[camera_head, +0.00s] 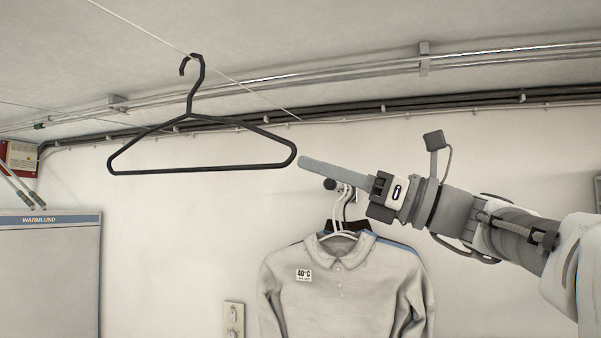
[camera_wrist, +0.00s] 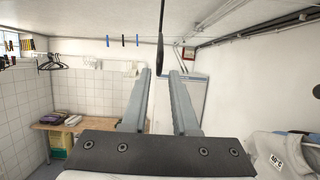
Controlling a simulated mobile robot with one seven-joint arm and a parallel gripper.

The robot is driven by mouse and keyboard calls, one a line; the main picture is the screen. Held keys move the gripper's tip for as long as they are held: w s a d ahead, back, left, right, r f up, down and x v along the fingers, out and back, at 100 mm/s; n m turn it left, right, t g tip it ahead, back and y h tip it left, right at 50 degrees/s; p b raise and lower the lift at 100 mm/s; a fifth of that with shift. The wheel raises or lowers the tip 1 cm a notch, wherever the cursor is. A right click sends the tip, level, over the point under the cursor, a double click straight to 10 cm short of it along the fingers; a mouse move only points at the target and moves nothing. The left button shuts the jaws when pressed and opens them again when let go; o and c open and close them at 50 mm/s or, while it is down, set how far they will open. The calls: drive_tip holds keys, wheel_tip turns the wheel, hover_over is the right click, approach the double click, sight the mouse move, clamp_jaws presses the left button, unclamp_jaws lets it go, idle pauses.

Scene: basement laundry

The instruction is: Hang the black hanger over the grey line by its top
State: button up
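The black hanger (camera_head: 200,168) hangs in the air in the head view, its bar nearly level and its hook up. The hook meets the thin grey line (camera_head: 262,99), which runs down to the right under the ceiling, and appears to be over it. My gripper (camera_head: 303,163) is just right of the hanger's right end, with a small gap. In the wrist view the gripper (camera_wrist: 160,74) has its fingers apart with nothing between them. The hanger (camera_wrist: 160,45) shows edge-on there, beyond the fingertips.
A pale shirt (camera_head: 345,285) hangs on the wall below my gripper. Pipes (camera_head: 480,58) run along the upper wall. A white WARMLUND appliance (camera_head: 45,270) stands at left. In the wrist view, a wooden table (camera_wrist: 85,123) stands at left and clothes pegs (camera_wrist: 123,40) hang ahead.

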drive_tip(key=p+x, duration=0.1)
drive_tip(key=x, duration=0.4)
drive_tip(key=shift+r+p, duration=0.1)
drive_tip(key=shift+p, duration=0.25)
drive_tip(key=shift+p+x, duration=0.35)
drive_tip(key=shift+x, duration=0.65)
drive_tip(key=shift+a, duration=0.1)
clamp_jaws()
idle(0.3)
